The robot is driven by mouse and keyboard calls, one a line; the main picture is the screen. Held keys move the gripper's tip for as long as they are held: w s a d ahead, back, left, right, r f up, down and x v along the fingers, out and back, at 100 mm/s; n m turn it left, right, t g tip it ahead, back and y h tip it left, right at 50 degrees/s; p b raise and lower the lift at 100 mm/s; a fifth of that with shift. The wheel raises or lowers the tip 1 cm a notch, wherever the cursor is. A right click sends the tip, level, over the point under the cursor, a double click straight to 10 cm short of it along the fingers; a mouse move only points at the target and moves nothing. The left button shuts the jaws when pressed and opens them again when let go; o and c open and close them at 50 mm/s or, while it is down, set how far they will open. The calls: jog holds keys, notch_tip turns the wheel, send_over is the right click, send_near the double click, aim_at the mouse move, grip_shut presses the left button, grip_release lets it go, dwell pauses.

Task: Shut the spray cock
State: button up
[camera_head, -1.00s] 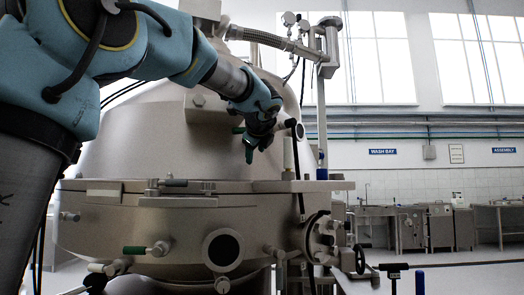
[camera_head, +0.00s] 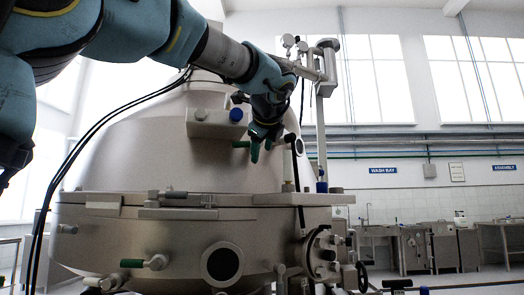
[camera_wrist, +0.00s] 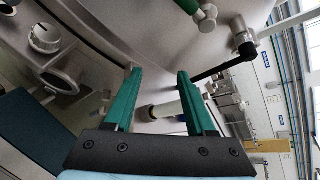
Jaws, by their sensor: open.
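No label marks the spray cock, so I cannot be sure which fitting it is. A black lever (camera_head: 289,138) on a grey elbow fitting stands at the right of the machine's dome. In the wrist view the black lever (camera_wrist: 217,69) reaches from the elbow (camera_wrist: 243,42) towards the right fingertip; whether they touch is unclear. My gripper (camera_head: 261,150) is open, with green fingers, just left of the lever in the head view. In the wrist view nothing is clasped between the fingertips (camera_wrist: 159,72). A green-handled fitting (camera_head: 240,144) shows just left of my gripper.
The large domed machine (camera_head: 150,160) fills the middle. A blue knob (camera_head: 236,115) sits beside my wrist. A pale upright cylinder (camera_head: 288,172) stands below the lever, near a tall post (camera_head: 321,130). Another green-handled cock (camera_head: 132,263) is low at left.

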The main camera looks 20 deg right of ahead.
aim_at(248, 144)
jog(key=shift+f, duration=0.15)
jog(key=shift+c, duration=1.3)
jog(key=shift+w+f+m+y, duration=0.25)
jog(key=shift+f+m+y, duration=0.05)
jog(key=shift+y, duration=0.1)
jog(key=shift+c, duration=0.8)
jog(key=shift+w+f+m+t+y+b, duration=0.4)
jog(key=shift+m+t+y, duration=0.3)
jog(key=shift+y, duration=0.2)
jog(key=shift+c, duration=1.4)
jog(key=shift+m+t+y, duration=0.3)
jog(key=shift+t, duration=0.2)
jog(key=shift+c, duration=0.8)
jog(key=shift+s+r+m+t+y, duration=0.1)
jog(key=shift+r+m+t+y, duration=0.45)
jog(key=shift+y, duration=0.25)
grip_shut()
jog(key=w+r+p, duration=0.2)
jog(key=w+p, duration=0.3)
jog(key=w, duration=0.4)
jog(key=shift+a+r, duration=0.15)
jog(key=shift+a, duration=0.2)
